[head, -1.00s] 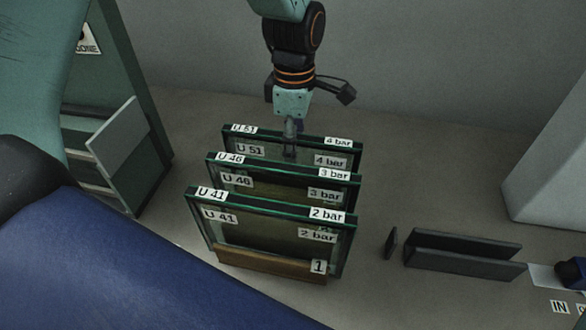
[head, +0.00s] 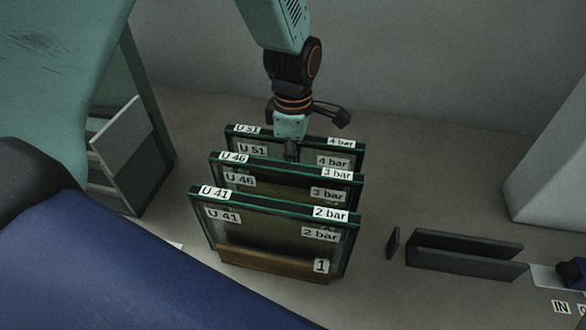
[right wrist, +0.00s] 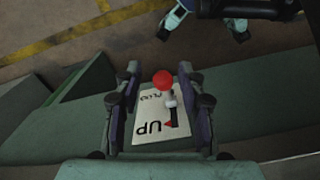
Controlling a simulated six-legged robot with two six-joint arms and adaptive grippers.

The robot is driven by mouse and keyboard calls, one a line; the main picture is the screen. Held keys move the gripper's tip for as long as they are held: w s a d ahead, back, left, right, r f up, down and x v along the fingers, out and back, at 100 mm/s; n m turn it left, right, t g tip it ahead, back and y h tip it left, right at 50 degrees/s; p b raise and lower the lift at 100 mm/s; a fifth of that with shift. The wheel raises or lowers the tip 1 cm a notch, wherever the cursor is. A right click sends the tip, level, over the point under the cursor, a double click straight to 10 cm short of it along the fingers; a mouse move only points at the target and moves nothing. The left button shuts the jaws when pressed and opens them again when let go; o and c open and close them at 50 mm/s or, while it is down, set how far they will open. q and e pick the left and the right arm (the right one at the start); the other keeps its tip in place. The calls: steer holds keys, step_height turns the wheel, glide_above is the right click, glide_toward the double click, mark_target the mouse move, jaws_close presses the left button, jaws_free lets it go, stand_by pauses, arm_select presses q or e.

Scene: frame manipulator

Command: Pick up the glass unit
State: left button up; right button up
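Three framed glass units stand upright in a row in the head view. The front one is marked U 41, 2 bar (head: 262,228), the middle one U 46, 3 bar (head: 275,186), and the rear one U 51, 4 bar (head: 310,151).
A wooden base marked 1 (head: 265,262) supports the front unit. A dark slotted holder (head: 465,263) lies to the right, near a grey block (head: 555,165). A green cabinet (head: 150,130) stands at left. A plate marked UP (right wrist: 150,115) lies under the lever.

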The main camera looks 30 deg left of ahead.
arm_select(q)
steer(key=shift+w, duration=0.1)
steer(key=c, duration=0.3)
jaws_close()
step_height(320, 180, up, 10)
steer(key=shift+p, duration=0.35)
stand_by(0.4)
